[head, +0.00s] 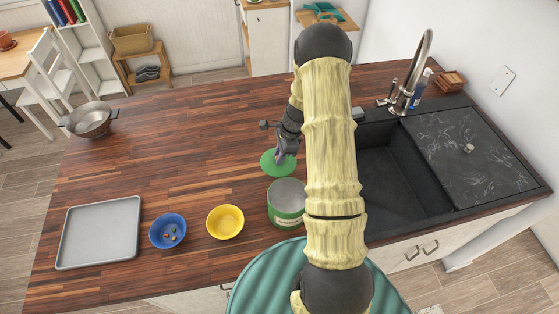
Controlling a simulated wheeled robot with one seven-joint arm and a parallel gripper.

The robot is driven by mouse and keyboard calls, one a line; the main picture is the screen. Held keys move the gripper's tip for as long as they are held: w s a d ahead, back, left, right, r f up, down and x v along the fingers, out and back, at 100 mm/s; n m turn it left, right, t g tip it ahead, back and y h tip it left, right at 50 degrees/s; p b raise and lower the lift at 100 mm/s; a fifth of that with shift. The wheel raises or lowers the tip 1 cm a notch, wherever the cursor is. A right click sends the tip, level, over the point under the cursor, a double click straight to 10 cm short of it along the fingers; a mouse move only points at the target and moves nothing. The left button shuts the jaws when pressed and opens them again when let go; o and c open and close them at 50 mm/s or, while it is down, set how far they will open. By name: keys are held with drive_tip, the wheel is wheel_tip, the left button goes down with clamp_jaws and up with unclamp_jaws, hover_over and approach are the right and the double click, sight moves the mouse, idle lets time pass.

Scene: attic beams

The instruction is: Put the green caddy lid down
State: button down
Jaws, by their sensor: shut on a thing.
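The green lid (267,165) is a flat round disc in the head view, just behind the green caddy. My gripper (281,152) is over it and shut on it, at its right side. My arm covers part of the view to the right of the lid. I cannot tell whether the lid touches the counter or is held just above it. The green caddy (287,215) is a round can with a pale label, open at the top, standing near the counter's front edge. Its right edge is close to my arm.
A metal colander (91,119) stands at the far left. A dark sink (393,170) is at the right. The counter's left middle (180,150) is clear.

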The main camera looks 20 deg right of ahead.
drive_tip(key=shift+f+p, duration=0.7)
drive_tip(key=shift+f, duration=1.35)
drive_tip(key=shift+f, duration=0.1)
drive_tip(key=shift+f, duration=0.15)
drive_tip(key=c, duration=1.3)
unclamp_jaws()
drive_tip(key=b+v, duration=0.3)
drive_tip(key=v, duration=0.9)
drive_tip(key=shift+r, duration=0.25)
